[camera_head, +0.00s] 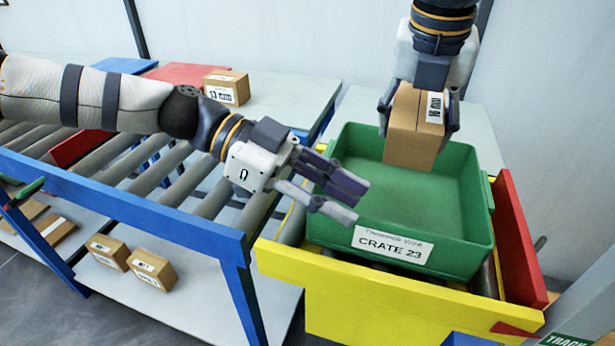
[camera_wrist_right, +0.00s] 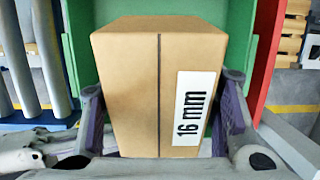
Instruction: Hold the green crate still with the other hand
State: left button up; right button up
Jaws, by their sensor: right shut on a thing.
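The green crate (camera_head: 460,235), labelled "CRATE 23", sits inside a yellow-sided frame at the right of the head view. Its visible floor is bare. My right gripper (camera_head: 420,115) is shut on a cardboard box (camera_head: 412,145) above the crate's back part. In the right wrist view the box (camera_wrist_right: 125,90) shows a "16 mm" label between the purple-padded fingers. My left gripper (camera_head: 347,200) is open and empty at the crate's left front edge, with its fingers pointing toward the crate. I cannot tell whether they touch the rim.
A roller conveyor with a blue frame (camera_head: 150,222) runs along the left. A cardboard box (camera_head: 226,88) stands on the table behind it. Several boxes lie on the lower shelf (camera_head: 190,300). A red panel (camera_head: 518,240) borders the crate on the right.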

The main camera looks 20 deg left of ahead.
aim_at(381, 221)
pick_arm(q)
jog(key=x, duration=0.7)
grip_shut()
dwell(0.9)
